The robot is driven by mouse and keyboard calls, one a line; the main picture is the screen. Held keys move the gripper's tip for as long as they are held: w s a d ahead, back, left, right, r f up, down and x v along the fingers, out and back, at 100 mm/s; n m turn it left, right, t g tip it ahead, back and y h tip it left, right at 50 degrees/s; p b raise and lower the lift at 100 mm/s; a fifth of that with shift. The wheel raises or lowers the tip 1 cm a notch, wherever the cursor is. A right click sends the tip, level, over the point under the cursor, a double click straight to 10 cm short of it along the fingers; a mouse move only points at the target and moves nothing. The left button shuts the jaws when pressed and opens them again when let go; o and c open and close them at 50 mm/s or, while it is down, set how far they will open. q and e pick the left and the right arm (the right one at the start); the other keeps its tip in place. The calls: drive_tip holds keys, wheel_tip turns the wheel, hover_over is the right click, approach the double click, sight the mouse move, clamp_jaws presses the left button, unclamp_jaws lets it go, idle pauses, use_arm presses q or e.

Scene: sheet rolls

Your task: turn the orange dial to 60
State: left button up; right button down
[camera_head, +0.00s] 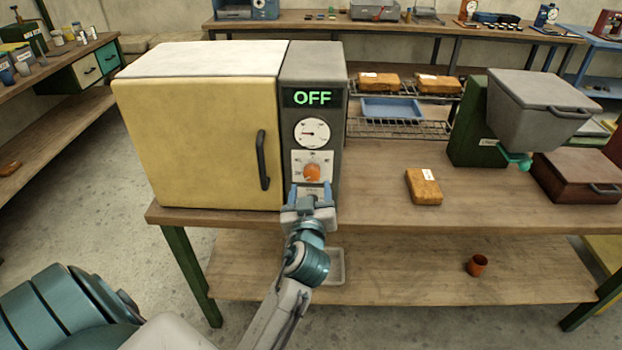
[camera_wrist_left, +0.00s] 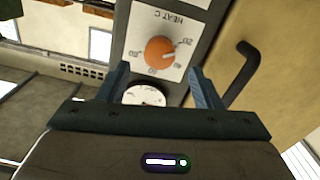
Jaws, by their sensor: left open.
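The orange dial (camera_head: 312,173) sits on a white scale plate on the grey control panel of a yellow oven (camera_head: 200,130). In the left wrist view the dial (camera_wrist_left: 160,52) shows between and beyond my fingers, with the words HEAT C on its plate; its exact setting is hard to read. My left gripper (camera_head: 311,190) is open, just below and in front of the dial, apart from it. Its two fingers also show in the left wrist view (camera_wrist_left: 160,85). The display (camera_head: 312,97) above reads OFF. My right gripper is not in view.
A round gauge (camera_head: 312,133) sits above the dial. The oven's black door handle (camera_head: 262,160) stands out left of the panel. An orange block (camera_head: 424,186) lies on the workbench (camera_head: 370,200) to the right, near a grey and green machine (camera_head: 535,105).

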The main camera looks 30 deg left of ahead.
sight(312, 176)
use_arm(q)
drive_tip(key=x, duration=0.2)
drive_tip(key=shift+w+a+r, duration=0.1)
drive_tip(key=shift+w+a, duration=0.1)
drive_tip(key=shift+w, duration=0.15)
drive_tip(key=shift+w+a, duration=0.3)
drive_tip(key=shift+w, duration=0.2)
drive_tip(key=shift+c, duration=0.9)
drive_tip(key=c, duration=0.8)
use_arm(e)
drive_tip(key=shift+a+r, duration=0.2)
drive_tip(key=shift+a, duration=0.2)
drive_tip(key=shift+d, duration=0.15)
